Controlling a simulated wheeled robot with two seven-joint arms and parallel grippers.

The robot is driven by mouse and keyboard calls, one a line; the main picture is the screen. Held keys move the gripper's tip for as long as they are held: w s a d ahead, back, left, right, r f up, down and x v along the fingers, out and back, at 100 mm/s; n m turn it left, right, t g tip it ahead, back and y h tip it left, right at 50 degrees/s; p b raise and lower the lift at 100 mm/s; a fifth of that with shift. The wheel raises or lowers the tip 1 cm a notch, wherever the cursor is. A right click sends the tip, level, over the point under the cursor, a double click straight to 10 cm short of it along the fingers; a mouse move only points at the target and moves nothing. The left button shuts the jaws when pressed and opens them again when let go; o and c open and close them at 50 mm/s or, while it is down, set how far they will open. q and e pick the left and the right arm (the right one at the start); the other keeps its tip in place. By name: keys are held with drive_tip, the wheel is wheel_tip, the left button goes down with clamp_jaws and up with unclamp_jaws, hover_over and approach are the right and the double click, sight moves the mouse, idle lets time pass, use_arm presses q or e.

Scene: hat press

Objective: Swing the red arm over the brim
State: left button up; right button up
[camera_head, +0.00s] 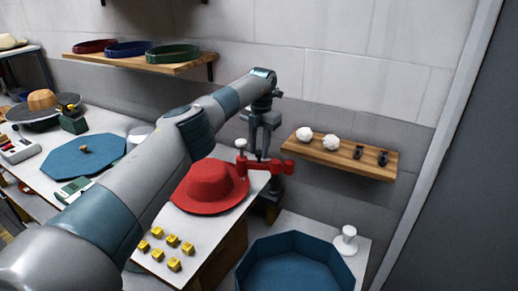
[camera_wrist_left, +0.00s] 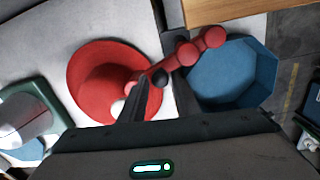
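The red arm (camera_head: 272,166) is a jointed bar with round ends on a dark post at the right edge of the white table. Its left end overlaps the right brim of the red hat (camera_head: 207,184) in the picture; the height between them is unclear. In the left wrist view, the red arm (camera_wrist_left: 188,52) runs from the hat's brim (camera_wrist_left: 85,60) up to the right. My left gripper (camera_head: 261,142) points down at the red arm. Its fingers (camera_wrist_left: 161,88) are apart, with a dark knob on the arm showing between them. My right gripper is not in view.
Several yellow blocks (camera_head: 171,243) lie in front of the hat. A blue octagonal tray (camera_head: 295,262) and a white spool (camera_head: 347,240) are at the lower right. A wooden wall shelf (camera_head: 348,157) stands right of my gripper. A blue octagonal board (camera_head: 75,160) lies left.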

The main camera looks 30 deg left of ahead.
use_arm(q)
drive_tip(key=shift+r, duration=0.5)
wheel_tip(320, 180, up, 16)
drive_tip(key=p, duration=0.1)
drive_tip(key=shift+d+r+p, duration=0.15)
drive_tip(key=shift+d+p, duration=0.25)
drive_tip(key=shift+s, duration=0.1)
